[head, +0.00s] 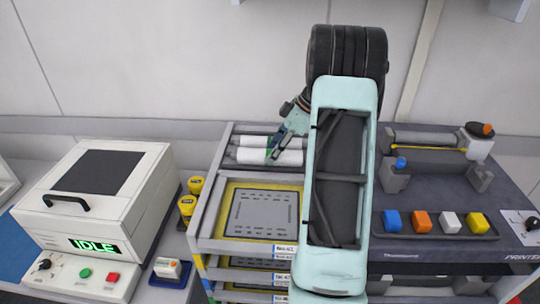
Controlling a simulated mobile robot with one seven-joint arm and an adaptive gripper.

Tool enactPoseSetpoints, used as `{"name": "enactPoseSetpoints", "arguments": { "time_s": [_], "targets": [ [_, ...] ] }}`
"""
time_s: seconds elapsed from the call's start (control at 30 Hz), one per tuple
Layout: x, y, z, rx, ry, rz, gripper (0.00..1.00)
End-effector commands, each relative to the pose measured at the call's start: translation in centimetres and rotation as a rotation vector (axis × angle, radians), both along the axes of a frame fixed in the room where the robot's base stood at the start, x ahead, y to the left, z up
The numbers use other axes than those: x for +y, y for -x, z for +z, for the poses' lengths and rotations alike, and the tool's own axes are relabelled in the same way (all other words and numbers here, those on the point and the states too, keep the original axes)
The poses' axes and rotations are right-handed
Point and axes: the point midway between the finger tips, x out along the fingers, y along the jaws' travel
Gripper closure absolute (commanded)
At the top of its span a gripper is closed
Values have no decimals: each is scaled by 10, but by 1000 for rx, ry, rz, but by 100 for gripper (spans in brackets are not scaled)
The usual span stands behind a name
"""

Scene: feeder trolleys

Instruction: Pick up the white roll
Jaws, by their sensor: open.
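Two white rolls lie side by side in the rear part of the grey trolley (213,190). The nearer white roll (255,157) lies crosswise, and the farther white roll (258,141) lies behind it. My gripper (272,150) is open at the nearer roll, with its fingers pointing down and to the left. My arm hides the area right of the rolls.
A flat grey plate with a yellow border (229,230) lies in front of the rolls. A white machine reading IDLE (151,196) and yellow containers (187,205) stand left. A printer bench with coloured blocks (421,221) is right. A wall closes the back.

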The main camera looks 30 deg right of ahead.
Motion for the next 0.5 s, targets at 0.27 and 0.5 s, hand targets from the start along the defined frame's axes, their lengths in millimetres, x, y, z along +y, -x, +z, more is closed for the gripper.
{"name": "enactPoseSetpoints", "arguments": {
  "time_s": [0.27,0.5],
  "targets": [
    [0,-1,-2,-1,2,-1,60],
    [0,-1,-2,-1,2,-1,87]
  ]
}}
